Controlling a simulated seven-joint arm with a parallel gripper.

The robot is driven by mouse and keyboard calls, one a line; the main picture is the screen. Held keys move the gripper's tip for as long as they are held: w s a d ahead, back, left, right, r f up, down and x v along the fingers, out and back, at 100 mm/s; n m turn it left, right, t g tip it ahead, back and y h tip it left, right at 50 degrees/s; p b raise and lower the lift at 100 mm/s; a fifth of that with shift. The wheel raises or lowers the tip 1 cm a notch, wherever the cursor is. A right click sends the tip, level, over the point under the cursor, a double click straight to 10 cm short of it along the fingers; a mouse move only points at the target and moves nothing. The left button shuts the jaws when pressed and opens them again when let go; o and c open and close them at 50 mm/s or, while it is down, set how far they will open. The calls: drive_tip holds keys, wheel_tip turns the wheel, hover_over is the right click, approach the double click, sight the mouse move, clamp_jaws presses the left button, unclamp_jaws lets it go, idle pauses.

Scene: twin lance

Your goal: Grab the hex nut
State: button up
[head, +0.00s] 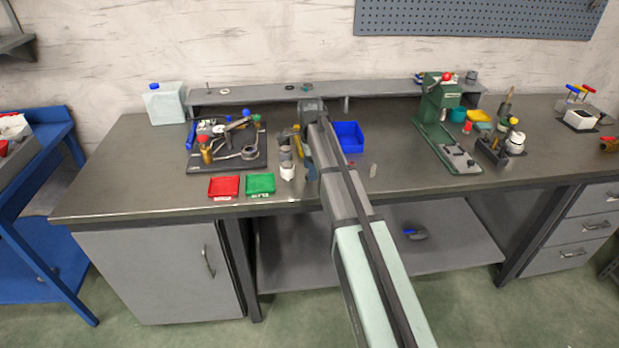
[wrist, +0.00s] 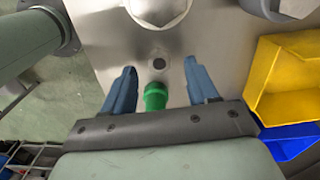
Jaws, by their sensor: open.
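In the wrist view, a pale metallic hexagonal shape (wrist: 158,22) is cut off by the top edge; it looks like the hex nut, but I cannot be sure. My gripper (wrist: 162,82) is open, its two blue fingers apart, with the hexagonal shape beyond their tips. A green cylindrical piece (wrist: 155,96) shows between the fingers; I cannot tell whether it touches them. A small dark round spot (wrist: 159,65) lies on the grey surface ahead. In the head view, my arm reaches over the bench and hides the fingertips; I cannot make out the nut there.
A yellow bin (wrist: 278,75) and a blue bin (wrist: 290,143) are close on the right in the wrist view. In the head view, the blue bin (head: 348,137), red tray (head: 224,187) and green tray (head: 260,184) stand near my arm. A raised shelf (head: 260,97) runs behind.

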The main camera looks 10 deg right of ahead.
drive_tip(key=shift+f, duration=0.85)
drive_tip(key=shift+c, duration=0.3)
clamp_jaws()
